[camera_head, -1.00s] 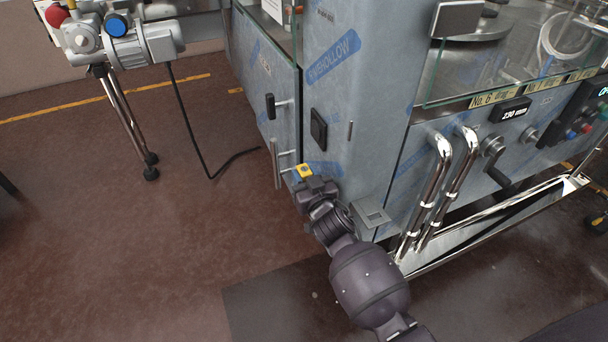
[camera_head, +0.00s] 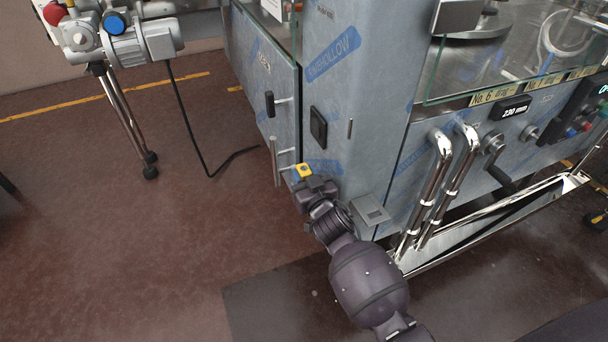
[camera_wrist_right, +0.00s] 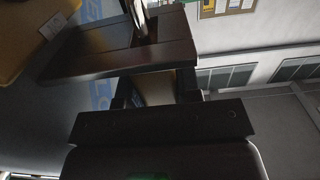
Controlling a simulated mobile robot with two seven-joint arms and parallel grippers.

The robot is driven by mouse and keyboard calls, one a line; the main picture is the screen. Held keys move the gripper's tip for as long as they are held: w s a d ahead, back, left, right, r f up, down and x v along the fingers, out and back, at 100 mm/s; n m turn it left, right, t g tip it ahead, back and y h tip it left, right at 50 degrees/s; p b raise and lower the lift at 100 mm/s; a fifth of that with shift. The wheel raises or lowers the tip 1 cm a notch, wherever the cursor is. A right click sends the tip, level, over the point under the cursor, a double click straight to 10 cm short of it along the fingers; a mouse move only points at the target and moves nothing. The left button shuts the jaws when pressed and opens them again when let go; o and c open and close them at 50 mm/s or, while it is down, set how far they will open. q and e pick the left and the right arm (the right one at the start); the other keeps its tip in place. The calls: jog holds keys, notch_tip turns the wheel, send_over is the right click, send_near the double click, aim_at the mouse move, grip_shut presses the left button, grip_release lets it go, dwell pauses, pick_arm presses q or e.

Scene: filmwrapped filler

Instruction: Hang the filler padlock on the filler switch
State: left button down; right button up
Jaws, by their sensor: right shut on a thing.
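A small yellow padlock (camera_head: 303,171) is in the jaws of my right gripper (camera_head: 307,179), close in front of the lower filler cabinet. In the right wrist view, a tan patch of the padlock (camera_wrist_right: 155,89) shows between the dark fingers, with bright metal above. The gripper is shut on the padlock. A black square fitting (camera_head: 318,127) on the cabinet front, above the padlock, looks like the filler switch, but I cannot be sure. I see no contact between it and the padlock. My left gripper is not in view.
A vertical bar handle (camera_head: 275,161) stands out just left of the padlock, and a black door handle (camera_head: 270,103) is above it. A grey box (camera_head: 371,211) and chrome pipes (camera_head: 440,190) are to the right.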

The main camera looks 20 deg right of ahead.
jog(key=shift+f, duration=0.1)
jog(key=o, duration=1.1)
jog(key=shift+c, duration=0.2)
jog(key=shift+s, duration=0.1)
jog(key=s+p, duration=0.1)
jog(key=s, duration=0.9)
jog(key=shift+s+d+p, duration=0.15)
jog(key=shift+s+p, duration=0.2)
